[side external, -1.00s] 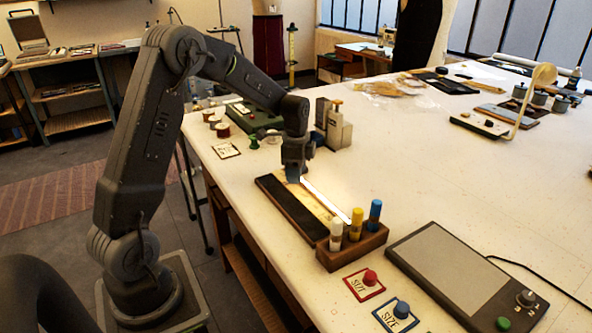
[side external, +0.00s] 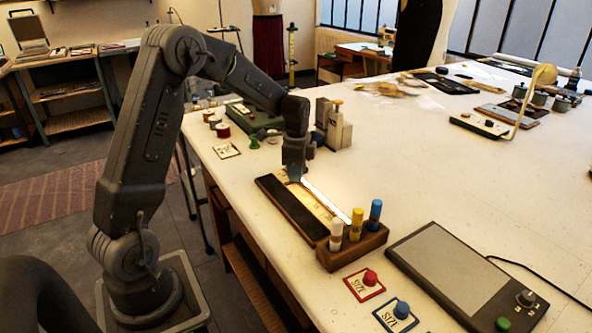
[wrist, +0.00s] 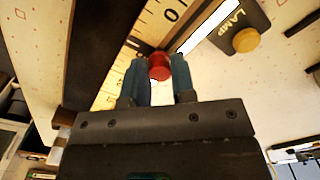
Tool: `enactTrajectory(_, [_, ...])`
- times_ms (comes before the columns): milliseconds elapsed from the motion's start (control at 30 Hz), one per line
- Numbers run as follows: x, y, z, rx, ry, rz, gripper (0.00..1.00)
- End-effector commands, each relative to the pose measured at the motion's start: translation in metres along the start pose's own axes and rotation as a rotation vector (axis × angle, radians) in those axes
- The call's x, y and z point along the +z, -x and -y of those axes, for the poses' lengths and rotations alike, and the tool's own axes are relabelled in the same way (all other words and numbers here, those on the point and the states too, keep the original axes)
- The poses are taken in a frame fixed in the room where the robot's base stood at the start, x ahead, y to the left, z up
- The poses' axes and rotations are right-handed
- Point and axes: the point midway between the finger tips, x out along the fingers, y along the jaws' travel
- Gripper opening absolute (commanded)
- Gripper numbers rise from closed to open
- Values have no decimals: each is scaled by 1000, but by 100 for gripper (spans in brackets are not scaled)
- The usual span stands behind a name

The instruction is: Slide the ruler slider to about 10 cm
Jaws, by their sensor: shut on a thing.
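A red slider knob (wrist: 159,67) sits at the ruler in the wrist view. My gripper (wrist: 160,75) is shut on it, with a blue-grey finger on each side. The yellowish ruler (wrist: 118,83) has dark ticks and digits; a "0" shows near the top of the wrist view, but I cannot tell the full number or the slider's reading. In the side external view my gripper (side external: 294,178) is down at the far end of the ruler board (side external: 284,210), hiding the knob. The ruler's scale (side external: 318,205) is too small to read there.
A bright strip runs beside the ruler, near a LAMP label and yellow knob (wrist: 246,40). A wooden block (side external: 352,252) with white, yellow and blue pegs stands at the board's near end. A grey-white device (side external: 338,130) stands just behind my gripper.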

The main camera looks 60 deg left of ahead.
Motion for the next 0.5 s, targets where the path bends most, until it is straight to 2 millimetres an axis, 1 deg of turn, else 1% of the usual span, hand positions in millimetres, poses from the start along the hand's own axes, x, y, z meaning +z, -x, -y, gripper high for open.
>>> enactTrajectory(33, [-9, 1, -7, 2, -6, -2, 0])
enactTrajectory(100, [-19, 1, -17, 3, -7, -2, 0])
enactTrajectory(200, [-29, 1, -28, 2, -6, -3, 0])
enactTrajectory(300, [-34, 1, -33, 2, -4, -3, 0])
enactTrajectory(500, [-34, 0, -33, 1, 0, -3, 0])
